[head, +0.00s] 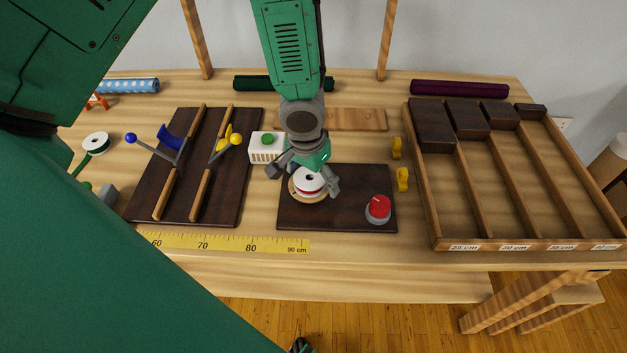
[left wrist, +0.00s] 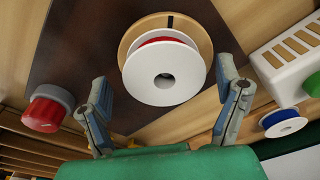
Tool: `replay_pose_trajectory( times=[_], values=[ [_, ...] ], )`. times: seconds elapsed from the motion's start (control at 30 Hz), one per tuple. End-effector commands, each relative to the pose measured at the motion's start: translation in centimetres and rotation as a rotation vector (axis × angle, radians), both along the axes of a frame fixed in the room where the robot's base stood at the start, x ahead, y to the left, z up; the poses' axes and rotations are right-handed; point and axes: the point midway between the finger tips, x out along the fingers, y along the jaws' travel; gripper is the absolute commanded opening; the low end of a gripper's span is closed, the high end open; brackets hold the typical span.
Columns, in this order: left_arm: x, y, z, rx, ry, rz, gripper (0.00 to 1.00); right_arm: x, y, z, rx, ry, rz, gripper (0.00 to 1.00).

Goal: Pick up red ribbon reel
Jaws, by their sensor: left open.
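The red ribbon reel (head: 310,182) has white flanges with red ribbon between them. It sits on a round wooden disc (head: 294,191) on a dark board (head: 345,205). In the left wrist view the reel (left wrist: 165,75) lies between and ahead of my open fingers, its white flange with a centre hole facing the camera. My left gripper (head: 303,181) is open, pointing down over the reel, with one finger on each side. In the left wrist view the gripper (left wrist: 166,97) shows a gap on both sides of the reel.
A red-topped grey knob (head: 378,209) stands at the board's right. A white slotted box (head: 263,148) with a green button is close on the left. A divided tray (head: 436,200) is at right, a slotted rack (head: 226,190) at left. A yellow ruler (head: 225,244) lies in front.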

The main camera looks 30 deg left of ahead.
Motion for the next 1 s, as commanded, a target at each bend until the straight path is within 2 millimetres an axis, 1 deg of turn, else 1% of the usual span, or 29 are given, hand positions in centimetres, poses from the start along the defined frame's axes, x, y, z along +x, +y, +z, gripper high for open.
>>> replay_pose_trajectory(
  times=[0.1, 0.13, 0.17, 0.2, 0.23, 0.27, 0.37, 0.4, 0.57, 0.67, 0.77, 1.0],
  values=[
    [0.0, 0.1, 0.0, -0.001, 0.000, 0.001, 0.85, 0.0, 0.0, 0.0, 0.000, 0.000, 0.001, 0.40],
    [0.0, 0.1, 0.1, -0.001, 0.000, 0.001, 0.78, 0.0, 0.0, 0.0, 0.000, 0.000, 0.001, 0.40],
    [0.0, 0.0, 0.1, 0.000, 0.000, 0.001, 0.68, 0.0, 0.0, 0.0, 0.001, 0.000, 0.001, 0.40],
    [0.0, 0.0, 0.1, 0.001, 0.001, 0.001, 0.53, 0.0, 0.0, 0.0, 0.001, 0.000, 0.001, 0.40],
    [0.0, -0.1, 0.1, 0.002, 0.001, 0.001, 0.43, 0.0, 0.0, 0.0, 0.001, 0.000, 0.001, 0.40],
    [0.0, -0.1, 0.1, 0.002, 0.001, 0.001, 0.39, 0.0, 0.0, 0.0, 0.001, 0.000, 0.001, 0.40],
    [0.0, -0.2, 0.1, 0.003, 0.001, 0.001, 0.38, 0.0, 0.0, 0.0, 0.001, 0.000, 0.001, 0.40],
    [0.0, -0.2, 0.1, 0.004, 0.002, 0.001, 0.35, 0.0, 0.0, 0.0, 0.001, 0.000, 0.001, 0.40],
    [0.0, -0.3, 0.2, 0.004, 0.001, 0.001, 0.35, 0.0, 0.0, 0.0, 0.000, 0.000, 0.001, 0.40],
    [0.1, -0.2, 0.7, 0.001, -0.001, 0.003, 0.35, 0.0, 0.0, 0.2, 0.000, 0.000, 0.000, 0.40],
    [0.1, -0.2, 2.2, -0.001, -0.003, 0.003, 0.35, 0.0, 0.0, 0.5, 0.000, 0.000, 0.000, 0.40],
    [0.1, -0.2, 7.2, -0.001, -0.003, 0.003, 0.35, 0.0, 0.0, 1.3, 0.000, 0.000, 0.001, 0.40]
  ],
)
